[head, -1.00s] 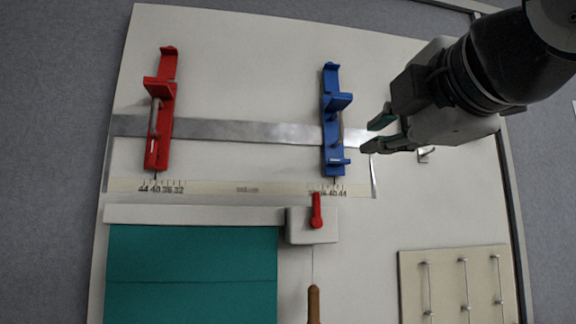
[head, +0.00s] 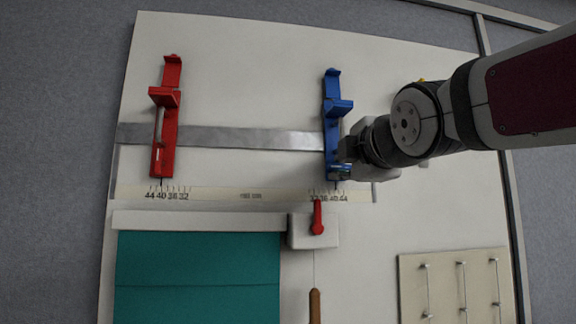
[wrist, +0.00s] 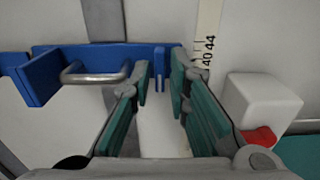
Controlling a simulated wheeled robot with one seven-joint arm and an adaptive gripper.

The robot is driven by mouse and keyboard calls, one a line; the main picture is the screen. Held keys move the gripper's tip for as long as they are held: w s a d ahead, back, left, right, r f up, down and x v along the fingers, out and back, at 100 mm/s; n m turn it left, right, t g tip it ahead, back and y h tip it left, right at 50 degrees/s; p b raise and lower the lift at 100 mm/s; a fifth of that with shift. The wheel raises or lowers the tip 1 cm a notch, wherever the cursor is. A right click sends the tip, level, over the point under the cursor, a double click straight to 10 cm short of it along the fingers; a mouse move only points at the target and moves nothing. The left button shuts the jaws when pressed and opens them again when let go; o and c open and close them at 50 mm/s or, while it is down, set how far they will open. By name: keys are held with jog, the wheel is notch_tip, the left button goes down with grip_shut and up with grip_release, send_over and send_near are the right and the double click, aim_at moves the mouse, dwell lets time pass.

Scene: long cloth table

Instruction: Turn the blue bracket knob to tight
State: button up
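The blue bracket (head: 331,110) stands across the metal strip on the right part of the board. It also shows in the wrist view (wrist: 110,52), with a grey metal handle on it. A small upright blue piece at its near end, which looks like the knob (wrist: 159,68), shows between my fingertips in the wrist view. My gripper (wrist: 158,80) is open, with one teal-padded finger on each side of that piece and visible gaps. In the head view my gripper (head: 345,172) is at the bracket's lower end, and my wrist hides part of it. The knob's setting cannot be read.
A red bracket (head: 166,115) stands on the left of the metal strip (head: 250,135). A number scale (head: 250,194) runs below. A white block (head: 300,232) with a red lever (head: 318,218) is close by. A teal panel (head: 200,270) and a pegged board (head: 410,290) lie lower.

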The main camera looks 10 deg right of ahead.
jog(key=shift+c, duration=0.6)
grip_shut()
jog(key=shift+m, duration=0.4)
jog(key=m+b, duration=0.2)
jog(key=shift+w+f+m, duration=0.1)
jog(key=shift+m, duration=0.3)
jog(key=m+b, duration=0.2)
jog(key=m, duration=0.3)
jog(key=m+b, duration=0.2)
jog(key=m, duration=0.3)
jog(key=m+b, duration=0.1)
jog(key=m, duration=0.3)
jog(key=shift+m+b, duration=0.3)
